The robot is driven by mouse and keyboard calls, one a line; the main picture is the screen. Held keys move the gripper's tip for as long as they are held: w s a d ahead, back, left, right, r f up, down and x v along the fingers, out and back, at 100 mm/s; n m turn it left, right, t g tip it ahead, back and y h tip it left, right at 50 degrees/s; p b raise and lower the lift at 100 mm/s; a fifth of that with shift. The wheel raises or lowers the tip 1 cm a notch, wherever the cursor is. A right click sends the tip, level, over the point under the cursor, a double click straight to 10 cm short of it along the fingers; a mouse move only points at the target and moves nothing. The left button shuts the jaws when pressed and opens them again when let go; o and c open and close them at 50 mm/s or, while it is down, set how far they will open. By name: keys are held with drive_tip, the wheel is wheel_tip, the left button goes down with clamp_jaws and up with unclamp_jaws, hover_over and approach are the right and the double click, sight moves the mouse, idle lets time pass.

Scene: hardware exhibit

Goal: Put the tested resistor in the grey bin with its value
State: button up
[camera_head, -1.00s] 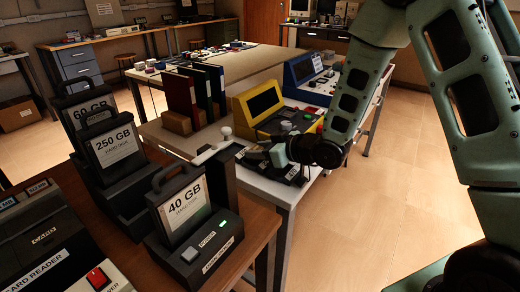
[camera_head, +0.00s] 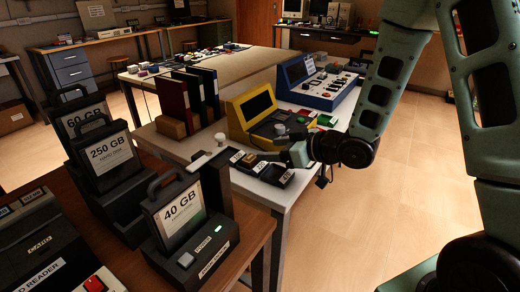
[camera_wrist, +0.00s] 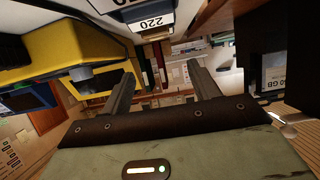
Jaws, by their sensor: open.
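Small dark grey bins with white value labels stand in a row on the white table. The left one (camera_head: 227,155) and the right one (camera_head: 276,173) show in the head view. In the wrist view, a bin labelled 220 (camera_wrist: 152,22) is at the top edge, beyond my fingertips. My gripper (camera_head: 262,157) is over the row of bins in the head view. In the wrist view my gripper (camera_wrist: 162,80) has its two fingers wide apart, with nothing seen held between them. I cannot make out the resistor in either view.
A yellow tester (camera_head: 240,122) and a blue console (camera_head: 312,82) stand behind the bins. Dark binders (camera_head: 172,100) stand to their left. In front left, a 40 GB hard disk (camera_head: 178,208) stands in a dock on a brown table. The floor at right (camera_head: 370,215) is clear.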

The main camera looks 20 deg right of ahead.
drive_tip(key=shift+v, duration=1)
drive_tip(key=s+d+r+p, duration=0.1)
drive_tip(key=p, duration=0.7)
drive_tip(key=shift+r, duration=0.15)
drive_tip(key=s+p, duration=0.1)
drive_tip(key=p, duration=0.2)
drive_tip(key=shift+d+p, duration=0.2)
drive_tip(key=shift+p, duration=0.1)
